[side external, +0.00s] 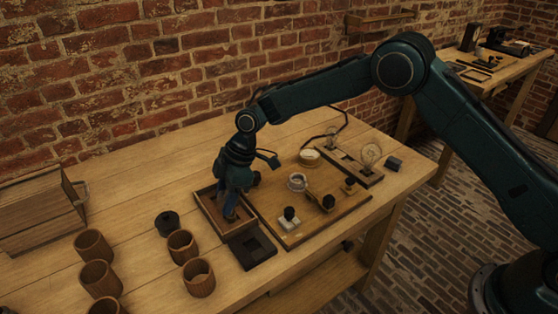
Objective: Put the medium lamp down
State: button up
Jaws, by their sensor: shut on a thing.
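My gripper (231,212) points down inside a shallow wooden tray (206,222) at the left edge of the wooden board. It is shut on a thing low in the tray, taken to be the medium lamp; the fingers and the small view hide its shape. A wooden lamp rack (361,170) at the board's back right holds a large clear bulb (371,153) upright. A smaller bulb (332,135) stands near the rack's far end. A dark opening shows in the rack between them.
The board (288,229) carries a white cup (297,182), a pale round dish (309,156) and dark-knobbed pieces. A black square holder (252,248) lies before the tray. Several wooden jars (199,278) and a dark lidded pot (168,222) stand left. A wooden crate (40,215) is far left.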

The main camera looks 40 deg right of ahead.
jog(key=shift+f, duration=0.2)
jog(key=o, duration=1.1)
jog(key=shift+r, duration=0.1)
jog(key=shift+v, duration=6.1)
jog(key=shift+r, duration=0.1)
